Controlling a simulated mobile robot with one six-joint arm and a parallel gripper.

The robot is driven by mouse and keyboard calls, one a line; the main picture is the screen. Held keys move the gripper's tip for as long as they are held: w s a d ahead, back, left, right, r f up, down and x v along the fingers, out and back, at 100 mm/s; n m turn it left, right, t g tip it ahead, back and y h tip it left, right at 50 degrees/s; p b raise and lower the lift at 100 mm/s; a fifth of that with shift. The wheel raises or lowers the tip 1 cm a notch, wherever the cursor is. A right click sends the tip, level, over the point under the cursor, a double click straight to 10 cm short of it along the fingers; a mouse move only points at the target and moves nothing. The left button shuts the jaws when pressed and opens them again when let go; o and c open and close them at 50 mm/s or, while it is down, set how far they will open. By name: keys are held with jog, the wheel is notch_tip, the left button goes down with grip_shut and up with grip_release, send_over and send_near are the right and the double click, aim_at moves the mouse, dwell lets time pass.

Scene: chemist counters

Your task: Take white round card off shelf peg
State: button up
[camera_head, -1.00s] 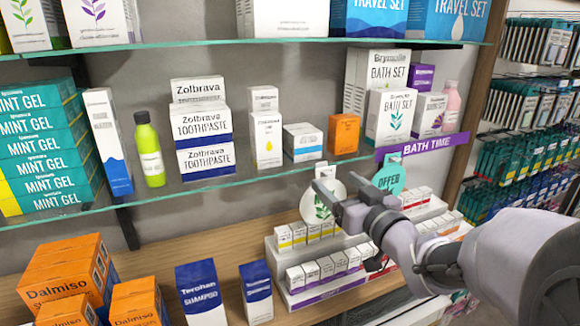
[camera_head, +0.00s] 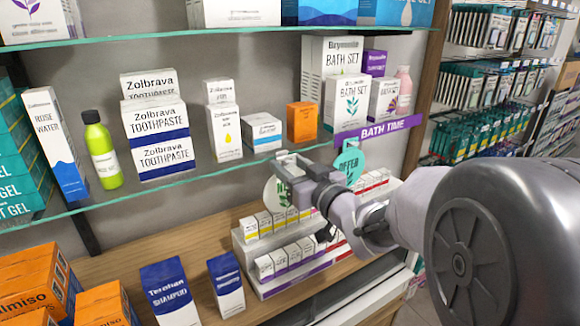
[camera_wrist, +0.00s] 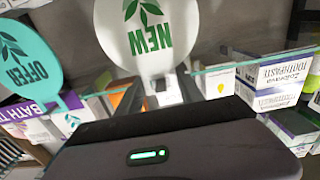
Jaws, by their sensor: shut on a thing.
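The white round card (camera_head: 272,193) with a green leaf print hangs just below the front edge of the glass shelf, partly hidden by my gripper. In the wrist view the card (camera_wrist: 145,30) appears upside down with the green word NEW. My gripper (camera_head: 284,164) is at the card's upper part and is shut on it.
A teal OFFER card (camera_head: 350,162) hangs close to the right of my gripper, by the purple BATH TIME strip (camera_head: 378,132). Boxes stand on the glass shelf (camera_head: 215,168) above. A stepped white rack (camera_head: 292,262) of small boxes stands below.

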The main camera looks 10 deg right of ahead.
jog(key=shift+r, duration=0.35)
jog(key=shift+f+b, duration=0.1)
jog(key=shift+b, duration=0.25)
dwell(0.5)
jog(key=b+v, duration=0.1)
jog(key=v, duration=0.3)
jog(key=shift+s, duration=0.1)
dwell(0.4)
jog(key=shift+s+d, duration=0.1)
